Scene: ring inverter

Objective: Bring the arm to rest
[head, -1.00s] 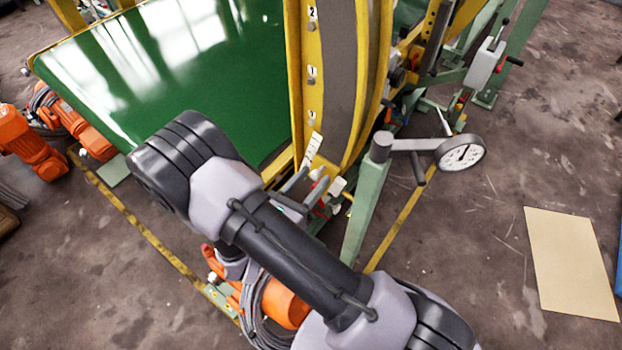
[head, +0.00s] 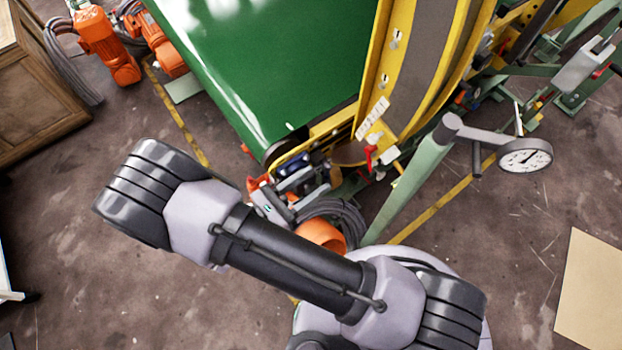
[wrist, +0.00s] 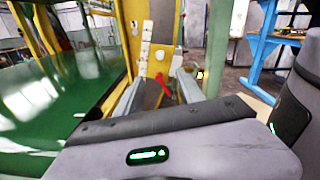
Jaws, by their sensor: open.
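My arm crosses the lower middle of the head view, with a bulky dark elbow at left. My gripper (head: 312,186) shows small beyond the arm, near the lower corner of the green-belt machine. In the wrist view my gripper's two grey fingers (wrist: 158,90) stand apart with nothing between them. A red lever (wrist: 163,86) on the yellow frame shows beyond the gap; in the head view the lever (head: 370,156) is to the right of my gripper. I cannot tell how far the fingers are from it.
The green belt (head: 265,60) and yellow frame (head: 378,75) fill the upper middle. Orange machines (head: 105,45) and a wooden cabinet (head: 35,100) are at upper left. A tan sheet (head: 590,290) lies on the floor.

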